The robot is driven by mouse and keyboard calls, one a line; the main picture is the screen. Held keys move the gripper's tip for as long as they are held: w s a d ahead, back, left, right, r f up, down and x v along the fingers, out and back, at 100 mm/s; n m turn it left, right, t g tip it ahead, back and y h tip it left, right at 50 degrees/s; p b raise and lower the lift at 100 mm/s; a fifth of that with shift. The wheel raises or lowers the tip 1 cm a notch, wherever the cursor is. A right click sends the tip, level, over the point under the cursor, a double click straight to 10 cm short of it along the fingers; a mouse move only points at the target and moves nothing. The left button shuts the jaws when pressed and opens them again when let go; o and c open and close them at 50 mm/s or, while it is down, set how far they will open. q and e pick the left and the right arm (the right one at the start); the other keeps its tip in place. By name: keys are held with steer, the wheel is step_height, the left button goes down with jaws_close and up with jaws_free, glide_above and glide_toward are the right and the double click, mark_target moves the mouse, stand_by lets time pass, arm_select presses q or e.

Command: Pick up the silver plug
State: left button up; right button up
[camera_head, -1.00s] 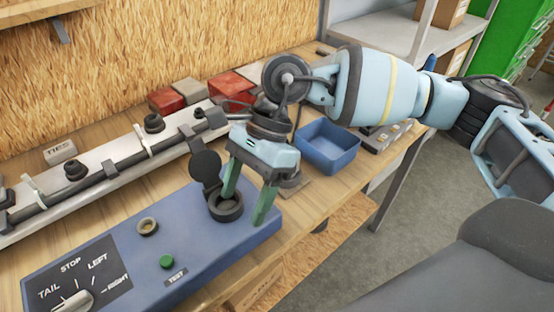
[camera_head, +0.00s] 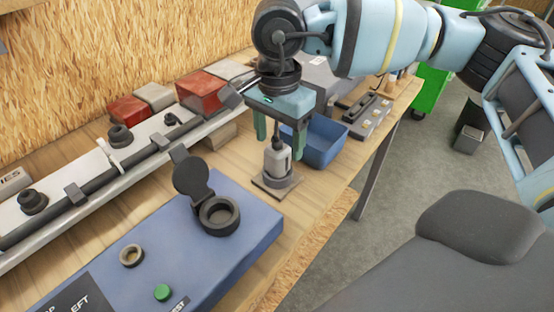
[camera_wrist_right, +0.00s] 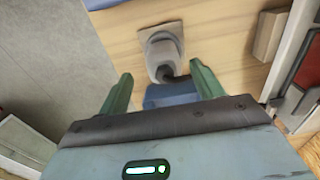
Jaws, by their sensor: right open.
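The silver plug (camera_head: 276,166) stands upright on a small square base (camera_head: 277,188) on the wooden bench, just right of the blue test box. It also shows in the right wrist view (camera_wrist_right: 162,52), with a dark cable end at its top. My right gripper (camera_head: 280,146) is open and points down just above the plug. Its green fingers are on either side of the plug's top, and nothing is held. In the right wrist view the gripper (camera_wrist_right: 160,72) has the plug between and beyond its fingertips. My left gripper is not in view.
The blue test box (camera_head: 240,250) has a round black socket (camera_head: 219,216) with its lid raised. A blue bin (camera_head: 325,141) sits close behind the gripper. A rail with a dark cable (camera_head: 110,162) and red blocks (camera_head: 200,91) lie left. The bench's front edge is near.

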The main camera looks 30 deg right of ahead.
steer(key=shift+w+a+f, duration=0.1)
steer(key=shift+f, duration=1.35)
steer(key=shift+w+a+f, duration=0.1)
steer(key=shift+f, duration=1.3)
steer(key=shift+c, duration=0.3)
steer(key=c, duration=0.7)
